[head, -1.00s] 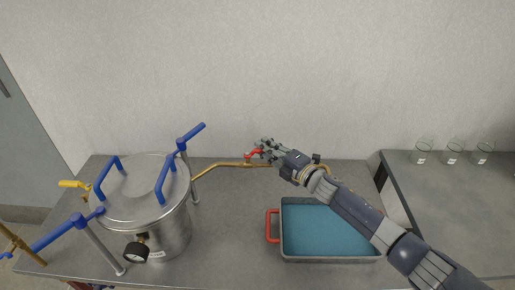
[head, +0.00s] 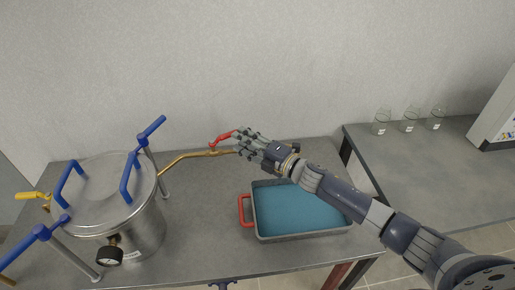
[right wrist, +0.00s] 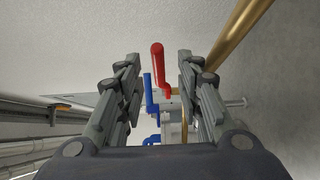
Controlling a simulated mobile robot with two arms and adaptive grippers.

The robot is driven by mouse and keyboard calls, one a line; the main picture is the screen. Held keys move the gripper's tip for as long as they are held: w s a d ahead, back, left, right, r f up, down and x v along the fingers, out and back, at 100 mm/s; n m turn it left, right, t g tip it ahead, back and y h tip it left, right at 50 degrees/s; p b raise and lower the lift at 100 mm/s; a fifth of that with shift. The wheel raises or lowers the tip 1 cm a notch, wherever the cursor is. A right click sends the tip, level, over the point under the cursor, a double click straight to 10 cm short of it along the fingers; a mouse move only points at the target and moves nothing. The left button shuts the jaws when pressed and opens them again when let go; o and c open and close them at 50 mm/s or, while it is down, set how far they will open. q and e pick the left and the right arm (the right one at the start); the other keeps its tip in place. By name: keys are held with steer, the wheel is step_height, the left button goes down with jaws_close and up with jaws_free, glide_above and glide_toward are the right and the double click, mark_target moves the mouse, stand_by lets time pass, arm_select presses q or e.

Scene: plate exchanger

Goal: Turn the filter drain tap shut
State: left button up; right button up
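The filter drain tap has a red lever handle (head: 223,136) on a brass pipe (head: 185,158) that runs right from the steel filter vessel (head: 110,190). The lever slants up to the right, at an angle to the pipe. My right gripper (head: 245,143) is just right of the lever's free end, above the pipe. In the right wrist view the lever (right wrist: 159,68) shows upright between the two spread fingers (right wrist: 157,75), with clear space on both sides. The gripper is open and holds nothing. My left gripper is out of view.
A grey tray (head: 262,236) with blue inside and a red handle (head: 243,210) lies below my right forearm. Blue clamp handles (head: 131,178) and a gauge (head: 109,256) are on the vessel. Several glass beakers (head: 409,122) stand on the right bench. The wall is close behind the pipe.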

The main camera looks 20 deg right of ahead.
mark_target(224, 137)
steer(key=v, duration=0.6)
steer(key=shift+s, duration=0.25)
steer(key=shift+d, duration=0.15)
steer(key=c, duration=0.4)
steer(key=a+m, duration=0.1)
steer(key=m, duration=0.1)
steer(key=s+a+r+m+t+h, duration=0.1)
steer(key=m, duration=0.2)
steer(key=s+a+m+t+h, duration=0.1)
steer(key=m, duration=0.2)
steer(key=shift+a+r, duration=0.3)
steer(key=shift+a, duration=0.1)
jaws_close()
steer(key=s+m+h, duration=0.4)
steer(key=s+m, duration=0.1)
steer(key=m, duration=0.8)
steer(key=w+a+m+p, duration=0.1)
steer(key=w+a+p, duration=0.1)
steer(key=w, duration=1.1)
steer(key=shift+m+t+h, duration=0.3)
